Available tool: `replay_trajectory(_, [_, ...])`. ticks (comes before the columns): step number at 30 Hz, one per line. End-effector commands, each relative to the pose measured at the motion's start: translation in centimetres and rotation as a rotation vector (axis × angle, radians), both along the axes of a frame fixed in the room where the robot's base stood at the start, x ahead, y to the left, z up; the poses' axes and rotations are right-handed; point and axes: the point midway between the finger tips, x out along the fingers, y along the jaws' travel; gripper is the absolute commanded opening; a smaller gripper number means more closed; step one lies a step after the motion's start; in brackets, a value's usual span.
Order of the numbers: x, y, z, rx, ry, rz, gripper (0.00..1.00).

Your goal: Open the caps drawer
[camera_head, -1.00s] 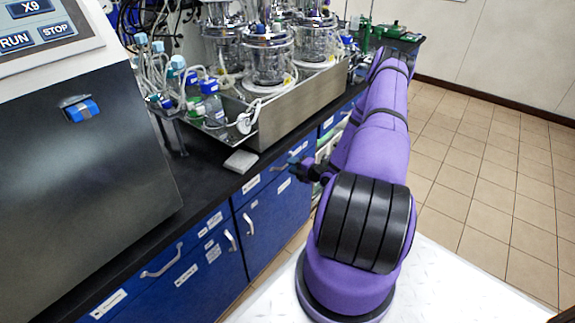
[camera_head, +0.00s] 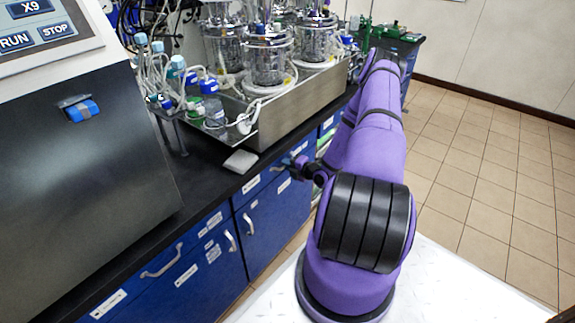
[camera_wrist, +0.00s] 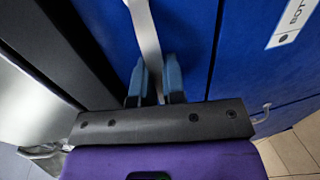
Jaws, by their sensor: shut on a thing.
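My gripper (camera_wrist: 157,76) is shut on a pale metal bar handle (camera_wrist: 145,28) in the wrist view. One blue-grey fingertip lies on each side of the bar. The handle is in front of a blue front (camera_wrist: 192,30), which I take to be the caps drawer; no caps label is readable. In the head view my gripper (camera_head: 298,164) is at the blue cabinet fronts under the black worktop, partly hidden by my purple arm. I cannot tell from either view whether the drawer stands out from the cabinet.
A blue front with a label starting "BOT" (camera_wrist: 293,22) is beside it in the wrist view. Other blue fronts with handles (camera_head: 162,262) line the bench. The black worktop (camera_head: 205,178) bears a metal tray (camera_head: 300,115) with glass vessels. Tiled floor (camera_head: 480,150) is clear at right.

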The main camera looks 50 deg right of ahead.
Motion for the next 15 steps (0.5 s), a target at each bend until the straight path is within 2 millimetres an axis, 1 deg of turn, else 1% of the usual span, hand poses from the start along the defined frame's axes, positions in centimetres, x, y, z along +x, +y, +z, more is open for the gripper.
replay_trajectory(5, [-1.1, -0.1, 0.0, 0.001, 0.002, -0.001, 0.0])
replay_trajectory(8, [-2.6, -0.2, -0.1, 0.0, 0.003, -0.002, 0.0])
replay_trajectory(11, [-4.6, -0.4, -0.1, 0.002, 0.003, -0.004, 0.0])
replay_trajectory(15, [-8.2, -0.7, -0.1, 0.003, 0.004, -0.005, 0.0])
